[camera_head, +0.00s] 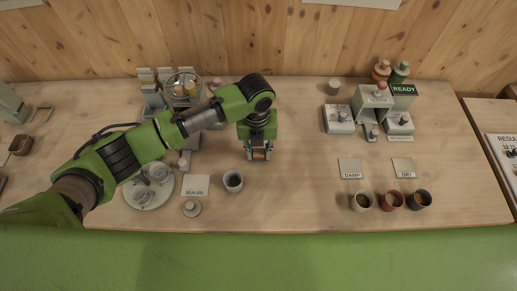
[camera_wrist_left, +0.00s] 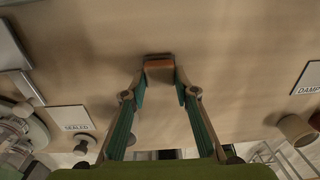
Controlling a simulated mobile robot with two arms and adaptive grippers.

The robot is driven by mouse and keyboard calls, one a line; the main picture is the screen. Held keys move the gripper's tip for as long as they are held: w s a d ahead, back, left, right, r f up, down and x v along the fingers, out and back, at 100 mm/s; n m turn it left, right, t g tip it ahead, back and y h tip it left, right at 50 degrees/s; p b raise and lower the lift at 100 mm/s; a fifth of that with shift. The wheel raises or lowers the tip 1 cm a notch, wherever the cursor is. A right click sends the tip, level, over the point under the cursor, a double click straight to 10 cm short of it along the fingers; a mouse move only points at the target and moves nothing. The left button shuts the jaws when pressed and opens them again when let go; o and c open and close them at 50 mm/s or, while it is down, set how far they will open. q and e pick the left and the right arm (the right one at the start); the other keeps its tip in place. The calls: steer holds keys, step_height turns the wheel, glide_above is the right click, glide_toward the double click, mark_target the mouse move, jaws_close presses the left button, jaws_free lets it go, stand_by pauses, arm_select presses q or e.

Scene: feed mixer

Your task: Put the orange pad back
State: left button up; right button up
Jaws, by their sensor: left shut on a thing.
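My left gripper (camera_head: 258,153) points down over the middle of the table. In the left wrist view, its two teal fingers (camera_wrist_left: 160,84) are shut on a small orange block, the orange pad (camera_wrist_left: 159,66), which has a darker brown side. The pad is at the fingertips; I cannot tell whether it touches the table. In the head view the pad is mostly hidden by the gripper. My right gripper is in neither view.
A grey cup (camera_head: 233,181), a SEALED card (camera_head: 195,186) and a round tray (camera_head: 137,201) with glassware stand to the left. At right are the tester (camera_head: 376,98), DAMP card (camera_head: 350,168), DRY card (camera_head: 403,167) and three cups (camera_head: 390,199). The table between is clear.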

mark_target(258, 153)
arm_select(q)
steer(key=shift+f, duration=0.2)
steer(key=o, duration=1)
steer(key=shift+c, duration=0.2)
steer(key=shift+r, duration=0.65)
step_height(258, 153, up, 11)
steer(key=shift+a+r+b, duration=0.1)
steer(key=shift+a+b, duration=0.05)
steer(key=shift+b, duration=1.05)
